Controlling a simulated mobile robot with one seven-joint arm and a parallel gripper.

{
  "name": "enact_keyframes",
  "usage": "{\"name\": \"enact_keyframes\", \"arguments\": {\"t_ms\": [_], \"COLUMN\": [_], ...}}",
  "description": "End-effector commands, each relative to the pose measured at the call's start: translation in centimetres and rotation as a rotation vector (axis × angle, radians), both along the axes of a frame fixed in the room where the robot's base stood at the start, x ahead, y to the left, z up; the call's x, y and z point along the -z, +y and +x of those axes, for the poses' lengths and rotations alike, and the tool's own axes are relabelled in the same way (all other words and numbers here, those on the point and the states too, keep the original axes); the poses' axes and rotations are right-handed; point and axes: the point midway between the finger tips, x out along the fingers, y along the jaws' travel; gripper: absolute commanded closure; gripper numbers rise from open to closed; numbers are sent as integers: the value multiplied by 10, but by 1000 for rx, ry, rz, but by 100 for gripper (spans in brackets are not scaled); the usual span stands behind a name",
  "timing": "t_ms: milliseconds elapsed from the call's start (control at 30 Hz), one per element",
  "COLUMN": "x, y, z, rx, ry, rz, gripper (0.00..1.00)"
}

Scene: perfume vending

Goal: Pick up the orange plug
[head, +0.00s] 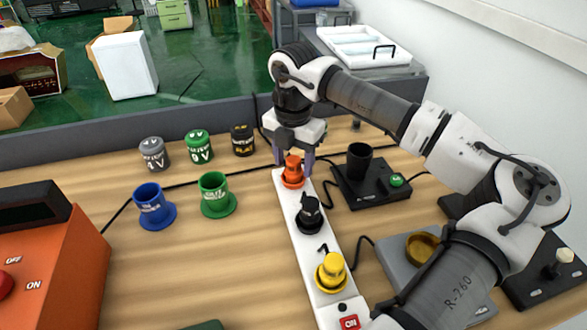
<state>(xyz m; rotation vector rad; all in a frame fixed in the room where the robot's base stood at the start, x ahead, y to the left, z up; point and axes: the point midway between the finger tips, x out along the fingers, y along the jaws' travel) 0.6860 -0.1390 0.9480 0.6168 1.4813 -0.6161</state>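The orange plug (293,169) stands upright at the far end of a long white strip (313,249) on the wooden table. My gripper (294,160) points down over it, with one finger on the left and one on the right of the plug's upper part. The fingers look apart, with the plug between them. I cannot tell whether they touch it. A black plug (309,214) and a yellow plug (331,272) stand nearer on the same strip.
A blue cup (154,206) and a green cup (215,195) stand left of the strip, with several lidded jars (198,147) behind. A black box with a black cup (359,161) stands close on the right. An orange control box (75,262) is at the left edge.

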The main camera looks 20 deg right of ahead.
Motion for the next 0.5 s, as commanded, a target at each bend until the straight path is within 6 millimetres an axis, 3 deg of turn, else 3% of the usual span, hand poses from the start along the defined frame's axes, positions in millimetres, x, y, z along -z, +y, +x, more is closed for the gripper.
{"name": "enact_keyframes", "arguments": {"t_ms": [33,367,500], "x": [0,0,0], "y": [0,0,0], "z": [0,0,0], "rx": [0,0,0], "ry": [0,0,1], "rz": [0,0,-1], "gripper": [52,95,95]}}
